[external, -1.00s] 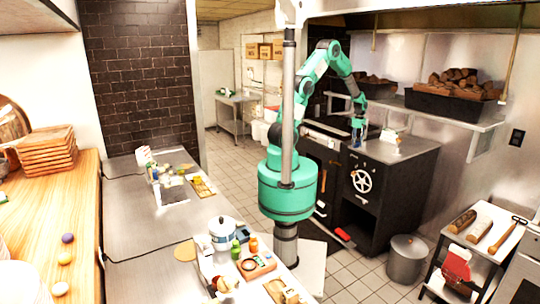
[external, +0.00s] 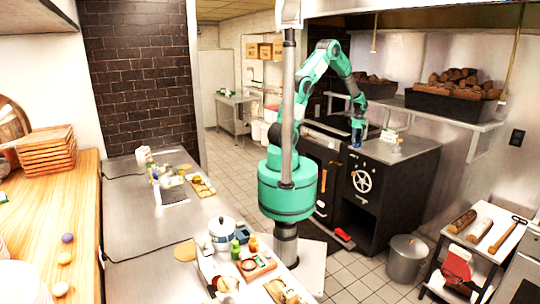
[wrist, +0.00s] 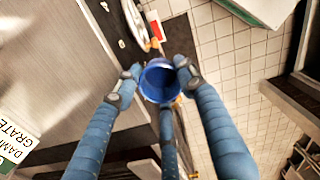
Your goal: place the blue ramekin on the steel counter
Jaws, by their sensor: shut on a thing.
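My gripper (wrist: 158,75) is shut on the blue ramekin (wrist: 160,82); the wrist view looks down into its open top. In the external view my gripper (external: 357,128) is at the steel-topped black unit, near its front edge. The steel top (external: 400,151) also shows at left in the wrist view (wrist: 60,50). In that view the ramekin appears over the unit's front edge, with floor tiles to the right. I cannot tell how high it is held. A long steel counter (external: 140,222) runs along the left of the external view.
A sign reading "damper grate" (wrist: 15,125) stands on the steel top. A white handwheel (external: 362,181) is on the unit's front. A shelf with a dark bin (external: 452,104) hangs above. A metal bin (external: 406,262) stands on the floor. Part of the steel top is bare.

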